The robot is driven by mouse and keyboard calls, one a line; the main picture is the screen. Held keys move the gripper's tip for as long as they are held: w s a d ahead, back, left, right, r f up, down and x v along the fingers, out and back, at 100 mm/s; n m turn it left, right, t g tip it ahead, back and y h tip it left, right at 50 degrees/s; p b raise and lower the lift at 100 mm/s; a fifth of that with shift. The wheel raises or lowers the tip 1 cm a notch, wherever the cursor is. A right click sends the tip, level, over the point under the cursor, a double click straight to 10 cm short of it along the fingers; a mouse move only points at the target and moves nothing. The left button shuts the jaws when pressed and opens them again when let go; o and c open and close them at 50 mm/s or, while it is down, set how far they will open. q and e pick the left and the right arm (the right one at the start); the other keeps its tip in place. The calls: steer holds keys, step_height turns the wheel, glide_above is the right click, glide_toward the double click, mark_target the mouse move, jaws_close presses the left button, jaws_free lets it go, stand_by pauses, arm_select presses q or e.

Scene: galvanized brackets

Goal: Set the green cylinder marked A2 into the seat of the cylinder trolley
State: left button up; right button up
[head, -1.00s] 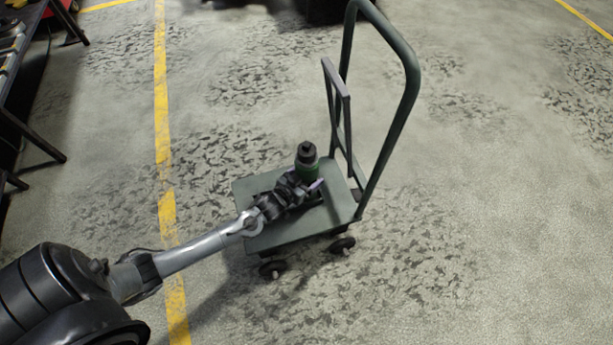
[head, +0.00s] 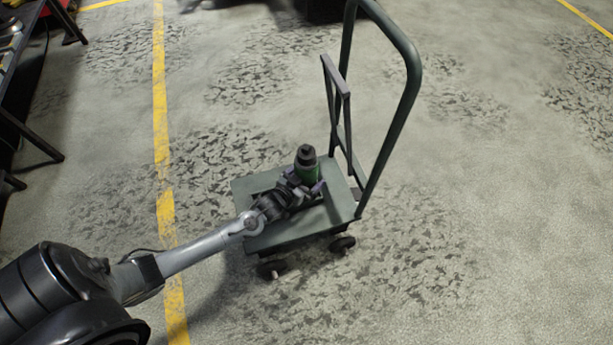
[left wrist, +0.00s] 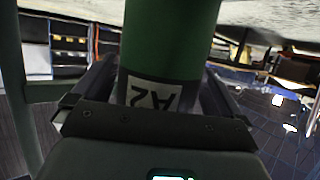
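The green cylinder (head: 309,173) with a dark cap stands upright over the deck of the cylinder trolley (head: 262,234), close to its upright frame. In the left wrist view the cylinder (left wrist: 172,40) fills the middle, its A2 label upside down. My left gripper (head: 309,188) reaches in from the left, low on the cylinder. Its fingers lie on both sides, close against it, and it looks shut on it. The arm and gripper hide the cylinder's base and most of the seat, so I cannot tell whether the base touches it. My right gripper is not in view.
The trolley's tall handle (head: 408,100) and a smaller inner frame (head: 338,110) rise just behind and right of the cylinder. A dark table (head: 28,60) stands at the upper left. A yellow line (head: 161,100) runs along the floor. The floor right of the trolley is clear.

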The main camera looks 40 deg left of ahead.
arm_select(q)
steer(key=p+v, duration=0.6)
steer(key=v, duration=0.4)
steer(key=shift+s+r, duration=0.3)
steer(key=shift+r, duration=0.05)
steer(key=shift+p, duration=0.35)
